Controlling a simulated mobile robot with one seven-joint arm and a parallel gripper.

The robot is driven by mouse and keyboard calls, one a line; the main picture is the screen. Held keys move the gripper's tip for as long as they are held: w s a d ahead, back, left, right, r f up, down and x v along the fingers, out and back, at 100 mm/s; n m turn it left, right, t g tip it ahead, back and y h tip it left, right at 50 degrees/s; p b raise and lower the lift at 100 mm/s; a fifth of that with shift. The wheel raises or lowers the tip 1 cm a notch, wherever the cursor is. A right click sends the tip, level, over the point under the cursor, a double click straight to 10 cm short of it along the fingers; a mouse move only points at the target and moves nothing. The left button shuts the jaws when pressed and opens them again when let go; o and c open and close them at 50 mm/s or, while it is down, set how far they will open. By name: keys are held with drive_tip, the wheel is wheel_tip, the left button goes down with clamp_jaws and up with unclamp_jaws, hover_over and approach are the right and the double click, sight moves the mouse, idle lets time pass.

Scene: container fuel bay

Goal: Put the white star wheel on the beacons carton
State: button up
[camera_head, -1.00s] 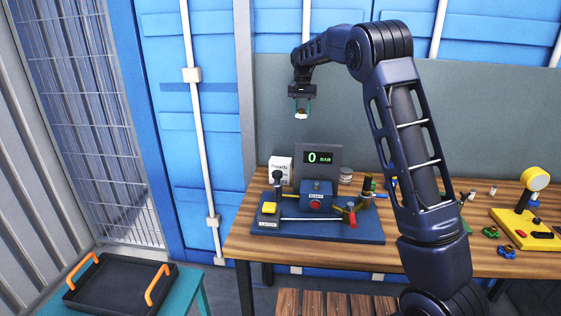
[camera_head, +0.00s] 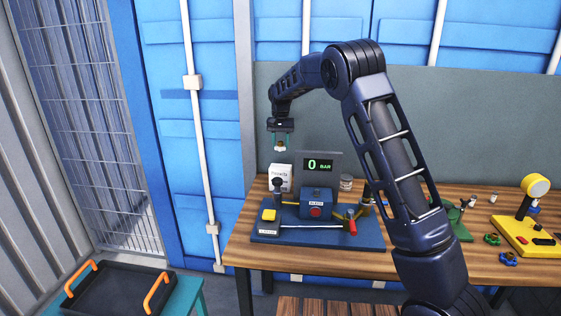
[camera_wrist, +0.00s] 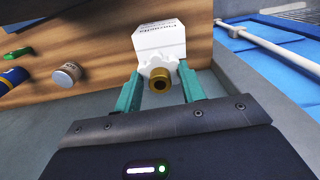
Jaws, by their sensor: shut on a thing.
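The white star wheel (camera_wrist: 146,72) has a brass hub and sits between the teal fingers of my gripper (camera_wrist: 160,84). In the head view my gripper (camera_head: 281,142) points down, shut on the wheel (camera_head: 280,149). The beacons carton (camera_head: 280,178) is a small white box with dark lettering on the bench, behind the blue rig. My gripper hangs above it in the head view, with a small gap visible in the picture. The carton (camera_wrist: 160,40) also shows in the wrist view, just beyond the wheel, its printed side upside down. The wheel covers part of it.
A grey display (camera_head: 319,166) reading 0 BAR stands right of the carton, with a small jar (camera_head: 346,182) beyond it. The blue rig (camera_head: 318,236) with levers lies in front. A yellow gauge stand (camera_head: 520,238) is at the right. A black tray (camera_head: 118,303) sits lower left.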

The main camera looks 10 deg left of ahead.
sight(280, 166)
drive_tip(key=shift+f, duration=4.1)
drive_tip(key=shift+f, duration=0.1)
drive_tip(key=o, duration=1)
drive_tip(key=shift+c, duration=0.2)
wheel_tip(280, 166, up, 12)
drive_tip(key=shift+d+r, duration=0.1)
drive_tip(key=shift+r, duration=0.1)
